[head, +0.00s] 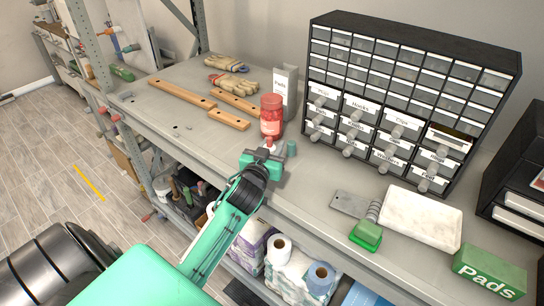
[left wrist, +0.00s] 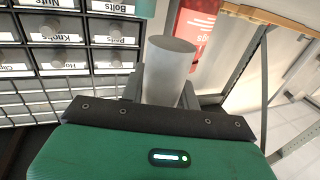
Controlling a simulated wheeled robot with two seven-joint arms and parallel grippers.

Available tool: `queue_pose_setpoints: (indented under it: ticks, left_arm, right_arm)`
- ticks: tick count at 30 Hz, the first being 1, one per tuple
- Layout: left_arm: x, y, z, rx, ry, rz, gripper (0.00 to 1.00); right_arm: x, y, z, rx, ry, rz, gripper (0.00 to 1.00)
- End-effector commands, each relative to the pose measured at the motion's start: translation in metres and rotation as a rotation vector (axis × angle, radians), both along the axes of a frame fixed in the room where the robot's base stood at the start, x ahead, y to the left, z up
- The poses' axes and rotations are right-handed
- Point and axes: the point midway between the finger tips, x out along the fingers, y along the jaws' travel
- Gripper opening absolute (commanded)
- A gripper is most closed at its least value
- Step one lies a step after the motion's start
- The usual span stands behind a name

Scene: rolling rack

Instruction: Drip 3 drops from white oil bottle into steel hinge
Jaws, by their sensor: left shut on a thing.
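My left gripper (head: 268,156) is at the near edge of the workbench and is shut on the white oil bottle (head: 270,144). In the left wrist view the bottle shows as a plain pale cylinder (left wrist: 170,70) between the fingers (left wrist: 160,90); the gripper hides part of it. A flat grey metal plate (head: 348,203), which looks like the steel hinge, lies on the bench to the right, apart from the gripper. Its far end meets a ribbed grey barrel (head: 374,210) beside a green block (head: 365,236). My right gripper is not in view.
A red jar (head: 271,117) stands just behind the gripper, with a labelled white box (head: 285,88) behind it. A black drawer cabinet (head: 410,60) stands at the back. A white slab (head: 420,217) and green Pads box (head: 488,272) lie right. Wooden strips (head: 182,94) lie left.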

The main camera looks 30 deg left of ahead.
Motion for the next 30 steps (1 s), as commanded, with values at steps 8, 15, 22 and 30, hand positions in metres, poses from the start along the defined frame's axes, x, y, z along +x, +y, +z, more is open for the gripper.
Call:
queue_pose_setpoints:
  ticks: [8,15,22,30]
  left_arm:
    - [0.0,0.0,-0.032,-0.003,0.003,0.001,0.09]
    - [0.0,0.0,-0.042,0.0,-0.001,-0.001,0.09]
    - [0.0,0.0,-0.046,-0.001,0.0,-0.001,0.09]
    - [0.0,0.0,-0.045,-0.001,0.0,-0.001,0.53]
  right_arm:
    - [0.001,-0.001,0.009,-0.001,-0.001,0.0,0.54]
    - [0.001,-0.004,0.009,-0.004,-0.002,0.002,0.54]
    - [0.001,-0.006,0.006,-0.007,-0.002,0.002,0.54]
    - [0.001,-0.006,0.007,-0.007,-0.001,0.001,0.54]
